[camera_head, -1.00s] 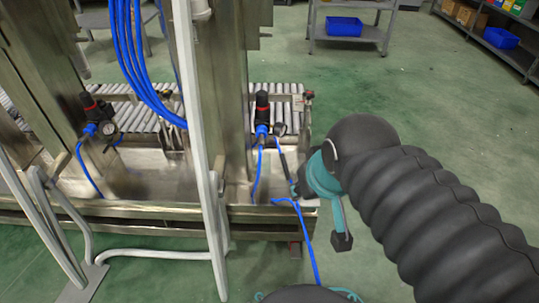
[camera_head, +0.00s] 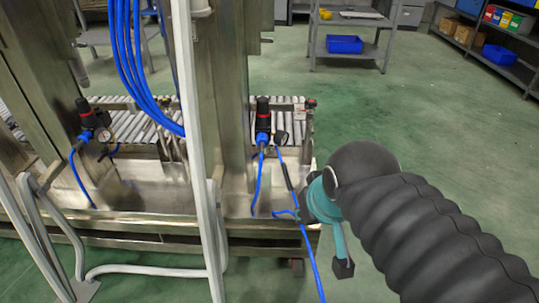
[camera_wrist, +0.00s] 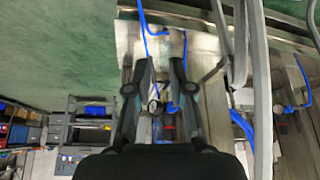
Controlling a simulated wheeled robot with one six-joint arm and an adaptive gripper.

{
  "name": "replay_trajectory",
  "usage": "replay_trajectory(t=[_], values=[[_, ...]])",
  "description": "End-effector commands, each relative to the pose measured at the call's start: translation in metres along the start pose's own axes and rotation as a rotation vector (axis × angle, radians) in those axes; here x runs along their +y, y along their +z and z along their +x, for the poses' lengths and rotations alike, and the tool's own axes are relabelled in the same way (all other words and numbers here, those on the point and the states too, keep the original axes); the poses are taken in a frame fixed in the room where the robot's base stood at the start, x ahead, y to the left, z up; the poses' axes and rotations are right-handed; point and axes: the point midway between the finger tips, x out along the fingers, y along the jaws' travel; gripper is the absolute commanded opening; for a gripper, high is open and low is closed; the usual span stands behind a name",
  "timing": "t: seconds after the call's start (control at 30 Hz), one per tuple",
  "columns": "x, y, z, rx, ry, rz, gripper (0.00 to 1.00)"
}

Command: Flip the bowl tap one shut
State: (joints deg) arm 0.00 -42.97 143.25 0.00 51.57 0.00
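A black air regulator (camera_head: 263,122) with a red-marked top, blue fittings and a small gauge stands at the right end of the steel machine. A second, similar regulator (camera_head: 88,118) stands at the left. A small red-topped fitting (camera_head: 310,104) is at the machine's right corner. I cannot tell which part is bowl tap one. My gripper, mostly hidden behind my arm in the head view, is beside the machine's front right corner. In the wrist view my gripper (camera_wrist: 160,66) has its fingers apart, with nothing visibly held; a gauge (camera_wrist: 154,105) shows beyond, between them.
Blue hoses (camera_head: 302,225) hang beside my gripper at the machine's right edge. A pale upright post (camera_head: 190,120) and steel columns stand left of it. A roller conveyor (camera_head: 135,122) lies behind. Open green floor (camera_head: 420,130) is at the right, with shelves farther back.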

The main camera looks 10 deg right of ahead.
Motion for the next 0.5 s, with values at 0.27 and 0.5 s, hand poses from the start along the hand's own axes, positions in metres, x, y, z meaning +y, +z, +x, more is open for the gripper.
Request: replay_trajectory(t=[0.27,0.5], values=[[0.0,-0.021,-0.038,0.0,0.0,0.0,0.0],[0.0,-0.049,-0.091,0.001,0.0,0.0,0.0]])
